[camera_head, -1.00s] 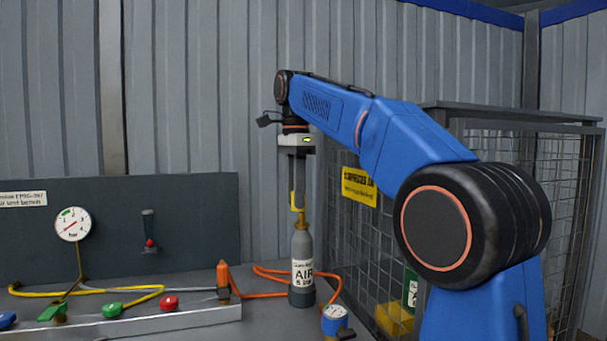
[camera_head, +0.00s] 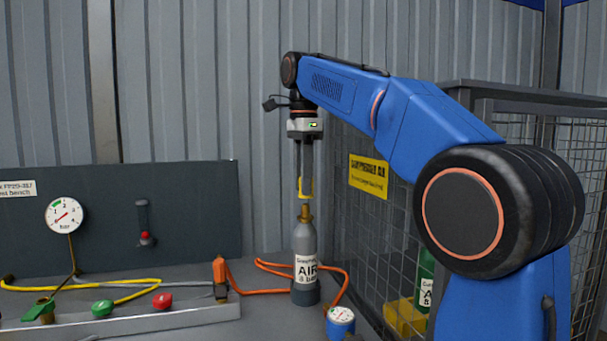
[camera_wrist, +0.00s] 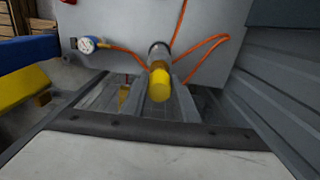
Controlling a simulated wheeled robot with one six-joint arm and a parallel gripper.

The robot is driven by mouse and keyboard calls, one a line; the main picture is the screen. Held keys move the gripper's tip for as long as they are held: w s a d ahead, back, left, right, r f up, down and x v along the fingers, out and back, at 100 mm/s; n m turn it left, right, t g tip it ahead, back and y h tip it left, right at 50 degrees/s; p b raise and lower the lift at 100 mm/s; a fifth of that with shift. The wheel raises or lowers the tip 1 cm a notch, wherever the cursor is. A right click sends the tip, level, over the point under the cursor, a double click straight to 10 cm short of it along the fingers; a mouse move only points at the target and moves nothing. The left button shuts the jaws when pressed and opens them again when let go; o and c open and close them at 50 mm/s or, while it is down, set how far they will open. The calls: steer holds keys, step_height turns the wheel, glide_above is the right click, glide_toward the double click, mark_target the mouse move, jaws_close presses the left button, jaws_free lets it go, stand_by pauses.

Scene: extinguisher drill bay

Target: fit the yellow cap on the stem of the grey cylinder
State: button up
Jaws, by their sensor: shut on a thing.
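The grey cylinder (camera_head: 305,240), labelled AIR, stands upright on the bench with its brass stem (camera_head: 305,213) on top. My gripper (camera_head: 306,182) points down above it, shut on the yellow cap (camera_head: 306,194). The cap is just above the stem and roughly in line with it in the head view. A small gap seems to show, but contact is hard to judge. In the wrist view the cap (camera_wrist: 160,87) sits between my fingers, and the cylinder (camera_wrist: 158,52) shows behind it.
An orange hose (camera_head: 262,291) runs behind and beside the cylinder. A blue gauge (camera_head: 340,322) stands at its front right. A mesh cage (camera_head: 390,235) rises to the right. A rail with coloured valve handles (camera_head: 140,322) lies at the left.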

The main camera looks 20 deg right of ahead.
steer(key=shift+f, duration=0.25)
steer(key=shift+f, duration=2.2)
stand_by(2.3)
steer(key=o, duration=1.1)
steer(key=shift+o, duration=0.2)
steer(key=shift+r, duration=0.15)
